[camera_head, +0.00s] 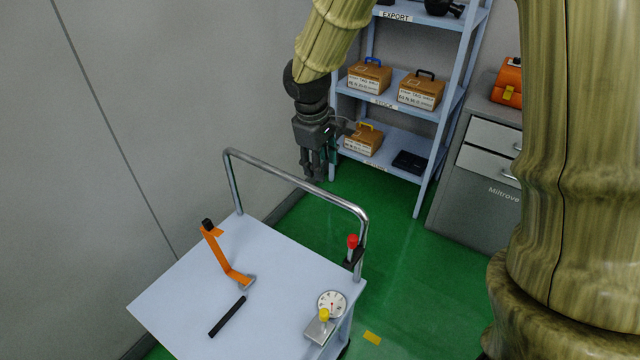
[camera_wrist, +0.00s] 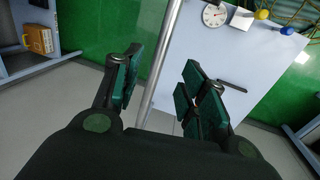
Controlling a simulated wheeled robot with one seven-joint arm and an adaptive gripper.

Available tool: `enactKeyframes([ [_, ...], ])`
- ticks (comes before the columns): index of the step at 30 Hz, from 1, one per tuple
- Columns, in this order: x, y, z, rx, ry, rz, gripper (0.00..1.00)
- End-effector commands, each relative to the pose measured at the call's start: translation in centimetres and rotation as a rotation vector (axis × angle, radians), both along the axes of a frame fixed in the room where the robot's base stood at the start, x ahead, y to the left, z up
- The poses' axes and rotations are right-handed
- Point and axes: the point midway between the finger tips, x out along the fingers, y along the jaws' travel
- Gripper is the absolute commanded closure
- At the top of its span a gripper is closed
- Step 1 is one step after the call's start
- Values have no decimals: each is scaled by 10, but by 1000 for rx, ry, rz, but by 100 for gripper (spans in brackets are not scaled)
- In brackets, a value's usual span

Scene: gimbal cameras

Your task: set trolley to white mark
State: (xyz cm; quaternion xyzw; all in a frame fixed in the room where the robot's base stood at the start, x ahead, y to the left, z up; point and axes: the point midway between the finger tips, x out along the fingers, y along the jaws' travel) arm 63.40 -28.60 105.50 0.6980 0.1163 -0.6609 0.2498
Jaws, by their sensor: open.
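The trolley has a pale blue top (camera_head: 180,290) and a raised chrome push handle (camera_head: 265,167). My gripper (camera_head: 313,176) is at the handle's bar, near its middle, with the fingers pointing down. In the wrist view the fingers (camera_wrist: 163,88) are spread apart and the handle bar (camera_wrist: 167,55) runs through the gap between them. The fingers do not close on the bar; whether one touches it I cannot tell. The trolley top (camera_wrist: 235,65) also shows there. I see no white mark on the floor in either view.
On the trolley lie an orange bent strip (camera_head: 225,260), a black rod (camera_head: 227,317) and a dial gauge (camera_head: 332,303). A shelf rack (camera_head: 420,165) and grey cabinet (camera_head: 470,195) stand behind; a wall is left. Green floor between is clear.

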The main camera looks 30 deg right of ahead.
Motion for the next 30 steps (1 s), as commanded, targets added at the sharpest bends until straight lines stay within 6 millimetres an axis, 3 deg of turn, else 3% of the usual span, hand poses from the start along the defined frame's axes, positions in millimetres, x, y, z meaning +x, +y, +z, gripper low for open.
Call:
enactKeyframes([
  [21,9,-9,-79,-1,4,7,58],
  [30,12,-14,-101,0,0,6,58],
])
